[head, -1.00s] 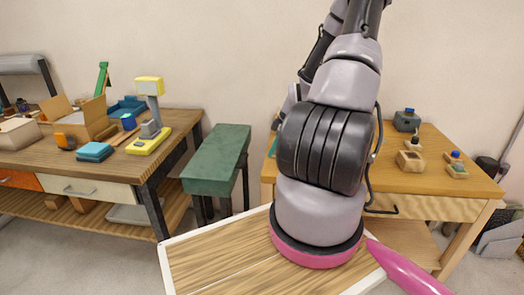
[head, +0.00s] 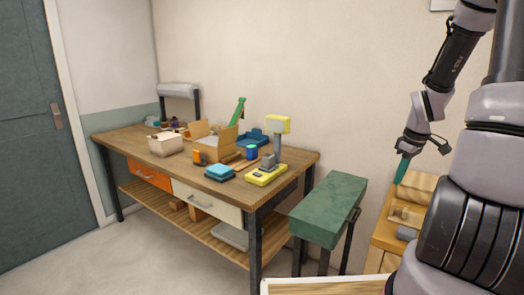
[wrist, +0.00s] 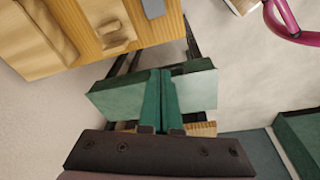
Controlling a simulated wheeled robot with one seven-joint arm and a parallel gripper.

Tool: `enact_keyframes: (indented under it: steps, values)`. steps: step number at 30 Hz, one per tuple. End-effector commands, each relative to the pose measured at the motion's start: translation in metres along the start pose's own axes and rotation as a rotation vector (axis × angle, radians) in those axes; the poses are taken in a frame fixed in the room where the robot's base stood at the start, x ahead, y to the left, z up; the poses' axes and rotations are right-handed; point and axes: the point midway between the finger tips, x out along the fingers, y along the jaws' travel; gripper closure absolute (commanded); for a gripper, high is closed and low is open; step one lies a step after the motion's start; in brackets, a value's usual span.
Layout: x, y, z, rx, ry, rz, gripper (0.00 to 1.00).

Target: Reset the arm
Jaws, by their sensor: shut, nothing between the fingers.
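My arm stands at the right edge of the head view, with its upper links raised and its forearm hanging down. My gripper (head: 402,172) has green fingers that point down, to the right of the green-topped stool (head: 328,208) and in front of the wall. In the wrist view my gripper (wrist: 161,74) shows its two green fingers pressed side by side with nothing between them. The stool (wrist: 112,98) lies behind the fingers in that view, and the gap to it cannot be told.
A wooden workbench (head: 160,160) holds a cardboard box (head: 213,148), a yellow-and-grey stand (head: 268,172) and blue blocks (head: 220,172). A light wooden table (head: 388,238) stands at right, partly hidden by my arm. Open floor (head: 150,260) lies before the bench. A door (head: 30,130) is at left.

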Motion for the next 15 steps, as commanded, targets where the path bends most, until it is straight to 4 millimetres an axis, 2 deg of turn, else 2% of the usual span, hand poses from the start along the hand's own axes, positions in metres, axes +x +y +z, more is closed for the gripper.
enact_keyframes:
  steps: [1, 6, 11, 15]
  values:
    - [-0.023, -0.008, -0.009, 0.037, 0.000, 0.036, 1.00]
    - [-0.089, -0.043, -0.029, 0.227, 0.038, 0.116, 1.00]
    - [-0.147, -0.085, -0.040, 0.411, 0.128, 0.154, 1.00]
    - [-0.194, -0.127, -0.041, 0.572, 0.237, 0.142, 1.00]
